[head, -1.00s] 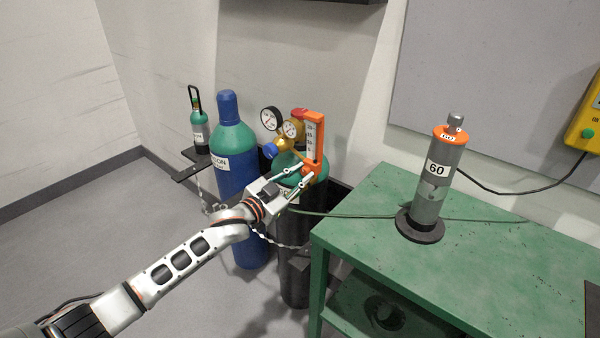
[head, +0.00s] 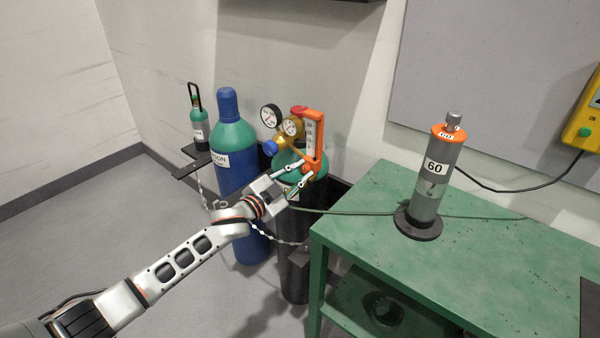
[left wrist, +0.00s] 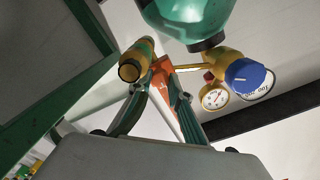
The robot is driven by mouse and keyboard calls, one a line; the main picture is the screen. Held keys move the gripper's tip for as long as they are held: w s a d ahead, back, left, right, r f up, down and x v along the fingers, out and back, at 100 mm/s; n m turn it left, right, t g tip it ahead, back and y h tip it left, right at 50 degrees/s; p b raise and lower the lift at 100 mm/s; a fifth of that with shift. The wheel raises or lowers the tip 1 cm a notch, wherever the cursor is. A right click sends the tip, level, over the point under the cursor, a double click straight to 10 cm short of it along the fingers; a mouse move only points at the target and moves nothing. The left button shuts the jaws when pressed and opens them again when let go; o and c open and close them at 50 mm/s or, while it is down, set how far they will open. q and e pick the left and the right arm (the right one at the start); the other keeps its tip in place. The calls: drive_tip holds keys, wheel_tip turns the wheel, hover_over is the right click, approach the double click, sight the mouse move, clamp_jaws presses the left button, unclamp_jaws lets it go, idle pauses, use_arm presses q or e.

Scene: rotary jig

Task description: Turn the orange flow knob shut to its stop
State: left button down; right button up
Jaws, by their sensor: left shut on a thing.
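The orange flow knob sits at the foot of the orange flowmeter (head: 314,130), which stands upright with a white scale beside the regulator gauges. My left gripper (head: 308,172) reaches in from the lower left, its two fingers shut on the knob, which they largely hide. In the left wrist view, the left gripper (left wrist: 158,84) has orange between its fingertips, and the picture is tipped over. The knob's angle and stop cannot be made out. My right gripper is not in view.
A blue regulator handle (head: 270,149) and a round gauge (head: 271,116) are close by. A blue cylinder (head: 233,180) with a green shoulder stands left. A green bench (head: 480,235) is at right, bearing a grey column (head: 432,180) marked 60. A chain hangs in front of the cylinders.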

use_arm(q)
drive_tip(key=c, duration=1.8)
unclamp_jaws()
drive_tip(key=shift+c, duration=0.2)
drive_tip(key=shift+s, duration=0.1)
drive_tip(key=v, duration=1.2)
